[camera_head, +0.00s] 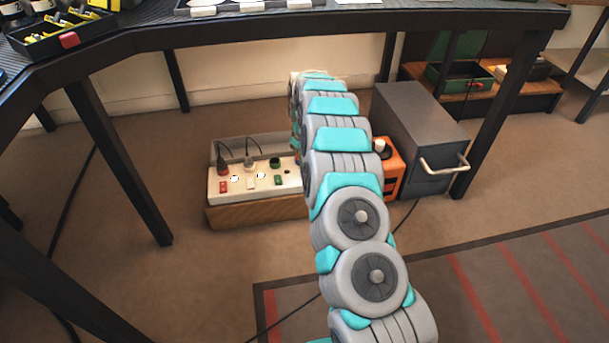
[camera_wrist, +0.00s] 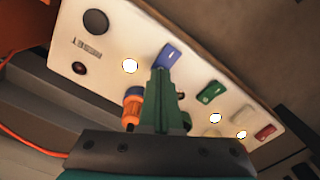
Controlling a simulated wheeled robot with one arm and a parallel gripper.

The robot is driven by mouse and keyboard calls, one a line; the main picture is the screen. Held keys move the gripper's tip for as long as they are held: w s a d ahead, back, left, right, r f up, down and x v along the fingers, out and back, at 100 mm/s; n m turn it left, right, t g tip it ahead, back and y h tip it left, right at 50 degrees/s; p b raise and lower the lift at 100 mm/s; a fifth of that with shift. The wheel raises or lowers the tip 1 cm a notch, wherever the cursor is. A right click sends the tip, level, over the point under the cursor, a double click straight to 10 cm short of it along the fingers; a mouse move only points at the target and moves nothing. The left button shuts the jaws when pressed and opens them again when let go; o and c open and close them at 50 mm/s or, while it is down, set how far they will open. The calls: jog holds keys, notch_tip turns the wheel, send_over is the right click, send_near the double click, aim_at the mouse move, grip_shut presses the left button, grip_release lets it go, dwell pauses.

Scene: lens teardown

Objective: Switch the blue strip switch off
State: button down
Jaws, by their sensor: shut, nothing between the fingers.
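The pale power strip (camera_wrist: 110,55) fills much of the wrist view, with the blue switch (camera_wrist: 168,56) near its upper edge. A lamp (camera_wrist: 130,66) left of the blue switch glows. My gripper (camera_wrist: 160,74) is shut and empty, its green fingertips at the lower edge of the blue switch; I cannot tell whether they touch it. In the head view, the strip (camera_head: 242,186) sits in a wooden tray under the table; my arm hides the blue switch and my gripper.
Green (camera_wrist: 210,92), white (camera_wrist: 245,113) and red (camera_wrist: 265,132) switches lie along the strip. An orange plug (camera_wrist: 133,105) stands close left of my fingers. A grey cabinet (camera_head: 420,125) and an orange box (camera_head: 388,170) stand right of the strip. The table (camera_head: 300,28) overhangs it.

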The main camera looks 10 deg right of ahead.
jog(key=shift+f, duration=0.6)
dwell(0.3)
jog(key=shift+r+p, duration=0.95)
jog(key=shift+r, duration=2.6)
